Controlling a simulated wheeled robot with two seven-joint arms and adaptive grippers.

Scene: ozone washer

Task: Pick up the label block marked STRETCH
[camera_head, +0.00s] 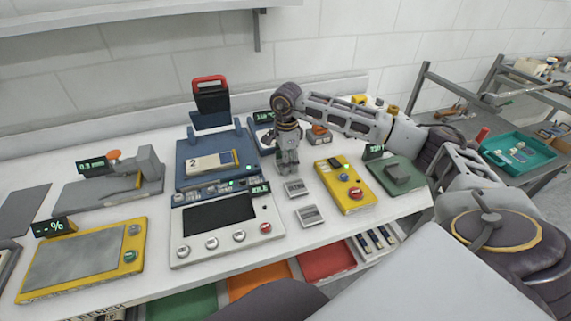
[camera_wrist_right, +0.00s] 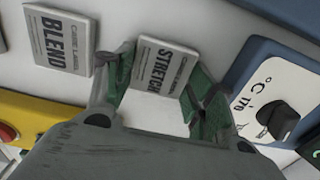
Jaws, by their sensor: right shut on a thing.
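The label block marked STRETCH (camera_wrist_right: 160,68) is a pale grey slab with dark lettering. In the right wrist view it lies between the two green-padded fingers of my right gripper (camera_wrist_right: 155,88), which is shut on it. In the head view my right gripper (camera_head: 288,168) points down at the white table, and the STRETCH block is hidden or too small to make out there. A similar block marked BLEND (camera_wrist_right: 60,40) lies beside it, apart from the fingers. My left gripper is out of view.
Two label blocks (camera_head: 297,187) (camera_head: 310,215) lie just in front of the gripper. A yellow control box (camera_head: 345,185) stands to their right and a white panel unit (camera_head: 228,228) to their left. A blue machine (camera_head: 215,155) stands behind the panel. Coloured bins hang under the front edge.

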